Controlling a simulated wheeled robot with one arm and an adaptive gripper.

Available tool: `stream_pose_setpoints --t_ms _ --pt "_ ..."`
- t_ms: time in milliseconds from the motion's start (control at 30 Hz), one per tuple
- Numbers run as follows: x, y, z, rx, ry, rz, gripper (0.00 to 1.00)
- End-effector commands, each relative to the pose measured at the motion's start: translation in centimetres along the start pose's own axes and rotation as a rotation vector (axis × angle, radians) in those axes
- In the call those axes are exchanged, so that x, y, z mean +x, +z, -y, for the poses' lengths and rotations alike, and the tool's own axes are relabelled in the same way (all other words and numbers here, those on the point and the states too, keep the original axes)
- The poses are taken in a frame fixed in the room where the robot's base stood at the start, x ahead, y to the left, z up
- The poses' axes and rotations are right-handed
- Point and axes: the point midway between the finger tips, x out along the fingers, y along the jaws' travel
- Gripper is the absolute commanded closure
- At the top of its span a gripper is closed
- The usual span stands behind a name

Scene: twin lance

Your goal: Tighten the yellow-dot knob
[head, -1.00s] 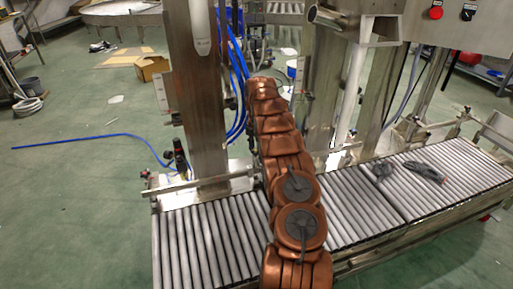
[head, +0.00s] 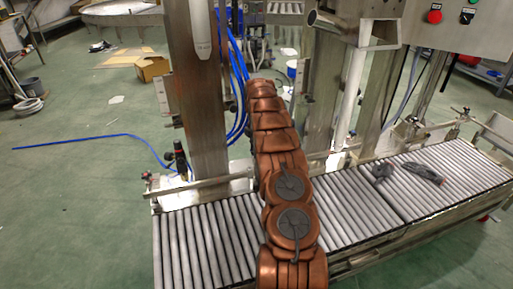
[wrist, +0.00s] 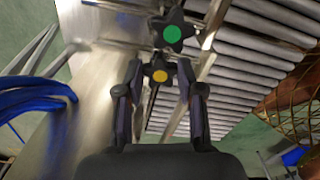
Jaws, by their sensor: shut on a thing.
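The yellow-dot knob (wrist: 159,77) is a small black lobed knob with a yellow disc, low in the middle of the wrist view. My gripper (wrist: 160,70) has one finger on each side of it and is shut on it. A larger black star-shaped knob with a green dot (wrist: 173,35) sits just above and slightly right of it in the wrist view, beyond my fingertips. In the head view my copper-coloured arm hides my gripper, and I cannot make out either knob there.
A roller conveyor (head: 190,245) runs across the head view, with dark objects (head: 423,172) lying on its right part. A metal post (head: 200,110) and blue hoses (head: 238,75) stand close left of my arm. Blue hoses (wrist: 35,100) also show in the wrist view.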

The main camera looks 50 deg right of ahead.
Motion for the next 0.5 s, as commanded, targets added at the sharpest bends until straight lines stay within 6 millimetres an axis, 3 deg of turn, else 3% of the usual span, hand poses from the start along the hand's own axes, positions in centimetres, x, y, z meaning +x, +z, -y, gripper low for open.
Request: stream_pose_setpoints --t_ms 500 --pt "-0.05 -0.14 0.23 0.480 -0.002 0.000 0.98"
